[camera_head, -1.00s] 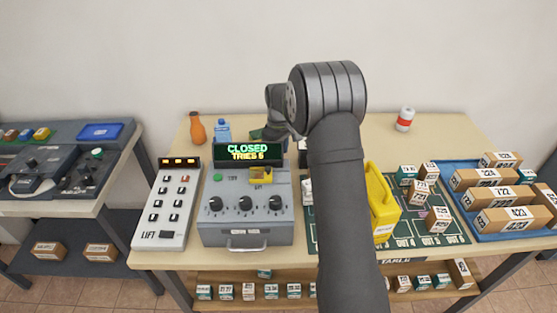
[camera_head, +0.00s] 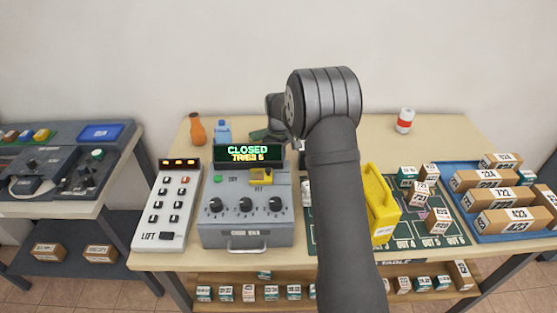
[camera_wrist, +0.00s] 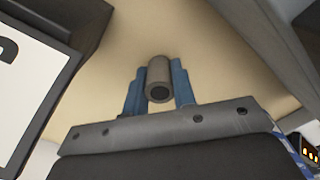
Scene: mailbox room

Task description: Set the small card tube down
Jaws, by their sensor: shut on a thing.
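The small card tube (camera_wrist: 158,80) is a short grey-brown cylinder with a dark hollow end facing the wrist camera. My gripper (camera_wrist: 159,85) is shut on it, with one blue finger on each side. The pale tan tabletop shows behind the tube; I cannot tell whether the tube touches it. In the head view the tube is hidden, and my wrist and forearm cover much of the middle of the table (camera_head: 350,130).
A grey dial box (camera_head: 245,232) with a lit display stands left of my arm, beside the LIFT panel (camera_head: 160,215). An orange bottle (camera_head: 196,131) and a blue bottle (camera_head: 222,132) stand behind. A yellow holder (camera_head: 380,205) and boxes stand right. The back right is fairly clear.

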